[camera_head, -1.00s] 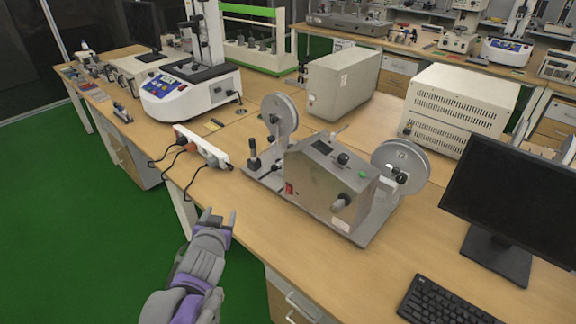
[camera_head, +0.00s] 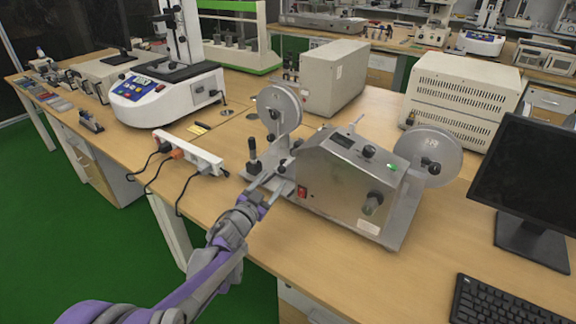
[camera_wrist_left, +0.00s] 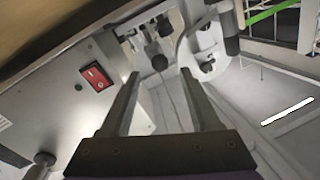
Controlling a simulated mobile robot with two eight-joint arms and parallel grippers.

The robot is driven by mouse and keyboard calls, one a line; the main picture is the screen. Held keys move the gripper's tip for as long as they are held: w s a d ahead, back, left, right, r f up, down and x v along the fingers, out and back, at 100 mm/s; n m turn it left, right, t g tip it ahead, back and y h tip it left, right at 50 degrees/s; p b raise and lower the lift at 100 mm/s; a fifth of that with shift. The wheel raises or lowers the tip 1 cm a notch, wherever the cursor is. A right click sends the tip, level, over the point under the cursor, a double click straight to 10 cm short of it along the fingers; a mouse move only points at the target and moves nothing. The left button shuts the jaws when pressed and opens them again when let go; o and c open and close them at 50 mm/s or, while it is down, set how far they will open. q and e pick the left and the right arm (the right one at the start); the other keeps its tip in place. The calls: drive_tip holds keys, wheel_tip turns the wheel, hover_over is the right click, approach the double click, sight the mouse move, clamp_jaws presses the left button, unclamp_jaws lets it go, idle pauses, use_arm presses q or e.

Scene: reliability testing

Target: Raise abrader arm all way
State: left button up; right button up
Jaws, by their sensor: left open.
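My left gripper (camera_head: 275,184) is open and empty, low at the abrader's front left corner, near the lever's base. In the wrist view its fingers (camera_wrist_left: 160,82) point at dark knobs and a pale bracket (camera_wrist_left: 203,42) beyond the tips. My right gripper is out of view.
A white power strip (camera_head: 190,152) with cables lies left of the abrader. A monitor (camera_head: 525,190) and keyboard (camera_head: 505,303) are at the right. Grey boxes (camera_head: 335,78) stand behind. The bench front between gripper and keyboard is clear.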

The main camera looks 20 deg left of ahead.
sight(285, 164)
use_arm(q)
drive_tip(key=w, duration=0.3)
drive_tip(key=w+d, duration=0.1)
drive_tip(key=w, duration=0.2)
drive_tip(key=w+d, duration=0.1)
drive_tip(key=w, duration=0.3)
drive_tip(key=shift+b, duration=0.35)
drive_tip(key=shift+r, duration=0.1)
clamp_jaws()
drive_tip(key=shift+a, duration=0.2)
idle(0.5)
